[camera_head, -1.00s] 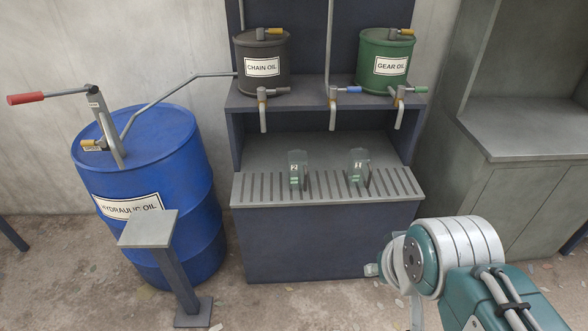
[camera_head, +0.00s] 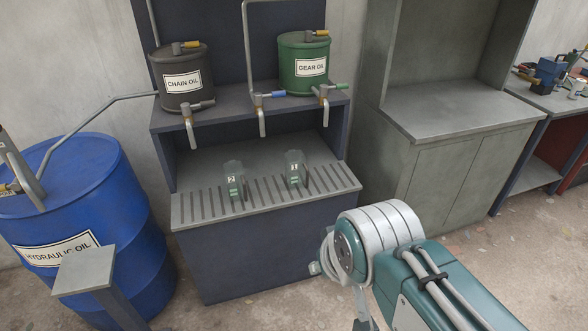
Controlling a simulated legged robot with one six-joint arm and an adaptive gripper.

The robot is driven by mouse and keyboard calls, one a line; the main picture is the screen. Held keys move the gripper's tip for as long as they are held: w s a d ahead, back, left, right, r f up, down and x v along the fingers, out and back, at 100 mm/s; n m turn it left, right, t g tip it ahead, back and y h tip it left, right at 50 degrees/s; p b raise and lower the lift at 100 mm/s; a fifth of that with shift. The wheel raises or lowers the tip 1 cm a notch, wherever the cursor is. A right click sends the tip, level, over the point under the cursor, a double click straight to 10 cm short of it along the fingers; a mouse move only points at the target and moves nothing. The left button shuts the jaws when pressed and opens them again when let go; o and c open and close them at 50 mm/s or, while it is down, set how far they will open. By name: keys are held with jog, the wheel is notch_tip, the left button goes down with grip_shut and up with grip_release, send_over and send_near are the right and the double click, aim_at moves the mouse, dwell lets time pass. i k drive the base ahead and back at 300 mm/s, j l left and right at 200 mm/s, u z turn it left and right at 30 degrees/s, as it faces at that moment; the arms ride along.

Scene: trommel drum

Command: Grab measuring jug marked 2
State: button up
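The measuring jug marked 2 (camera_head: 233,184) stands upright on the slatted drip tray of the dispensing cabinet, left of centre. It is small and greenish with a label reading 2. A similar jug marked 1 (camera_head: 295,170) stands to its right on the same tray. My gripper (camera_head: 318,268) shows only in part at the lower middle, in front of the cabinet and to the right of both jugs. It is apart from them. My own wrist hides most of its fingers, so I cannot see whether they are open.
The drip tray (camera_head: 263,197) juts from the cabinet front. Taps hang above it under the chain oil drum (camera_head: 180,83) and gear oil drum (camera_head: 305,68). A blue hydraulic oil barrel (camera_head: 120,190) and grey pedestal (camera_head: 85,268) stand left. A grey workbench (camera_head: 455,118) stands right.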

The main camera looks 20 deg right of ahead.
aim_at(237, 186)
jog(key=i+j, duration=0.15)
jog(key=i, duration=0.6)
jog(key=i+j, duration=0.1)
jog(key=i, duration=0.65)
